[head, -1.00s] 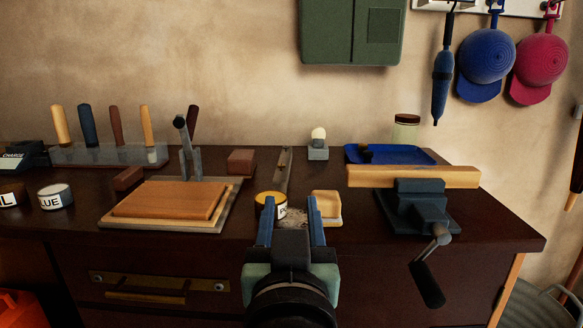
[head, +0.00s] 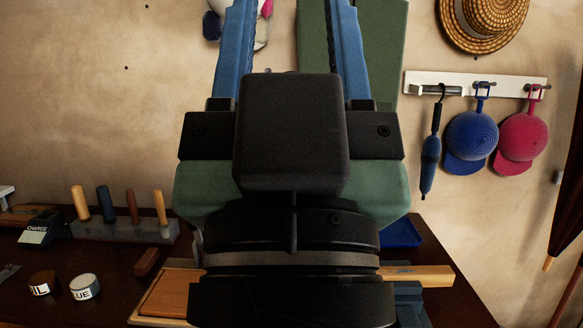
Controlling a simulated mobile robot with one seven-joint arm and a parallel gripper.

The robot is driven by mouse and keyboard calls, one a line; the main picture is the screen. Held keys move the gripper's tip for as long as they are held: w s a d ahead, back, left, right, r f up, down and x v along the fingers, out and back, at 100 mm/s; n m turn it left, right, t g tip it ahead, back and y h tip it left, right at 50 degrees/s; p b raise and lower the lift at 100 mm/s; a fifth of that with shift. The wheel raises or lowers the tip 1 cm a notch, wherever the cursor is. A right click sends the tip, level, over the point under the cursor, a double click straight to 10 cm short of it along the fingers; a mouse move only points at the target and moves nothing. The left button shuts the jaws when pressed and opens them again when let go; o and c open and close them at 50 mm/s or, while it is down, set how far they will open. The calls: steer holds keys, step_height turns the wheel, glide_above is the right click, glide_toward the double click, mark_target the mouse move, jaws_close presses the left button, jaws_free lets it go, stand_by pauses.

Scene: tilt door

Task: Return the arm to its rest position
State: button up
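My gripper (head: 291,40) fills the middle of the head view, raised and close to the camera. Its two blue fingers point up and stand wide apart, with nothing between them that I can see held. The fingertips reach the top edge of the picture. My arm's wrist hides much of the bench and part of the green wall cabinet (head: 380,45) behind it.
A dark workbench (head: 110,255) lies below, with a wooden board (head: 165,297), a tool rack (head: 125,230), tape rolls (head: 84,287) and a vise (head: 410,300). Caps (head: 470,137) and a straw hat (head: 483,22) hang at right.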

step_height(320, 180, up, 20)
steer(key=p, duration=1.7)
steer(key=shift+f, duration=0.25)
